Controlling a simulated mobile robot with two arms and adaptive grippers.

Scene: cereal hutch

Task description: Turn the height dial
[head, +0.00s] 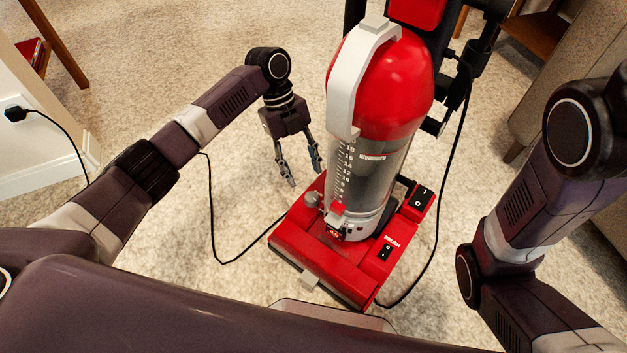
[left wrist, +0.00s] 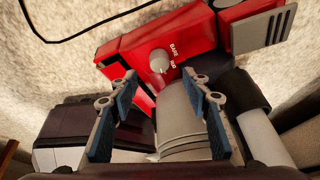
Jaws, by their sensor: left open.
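The red and grey upright vacuum (head: 380,85) stands on the carpet. Its height dial (head: 312,199) is a small round grey knob on the left side of the red base. In the left wrist view the dial (left wrist: 159,61) sits beside white lettering on the red surface. My left gripper (head: 304,178) is open and empty, its fingers pointing down just above the dial. In the left wrist view the dial appears just beyond the gap between the fingertips (left wrist: 160,74), apart from them. My right arm shows at the right, but its gripper is out of view.
The clear dust canister (head: 376,165) rises close to the right of the dial. A black cord (head: 212,215) lies on the carpet left of the base. Open carpet (head: 200,50) lies behind my left arm.

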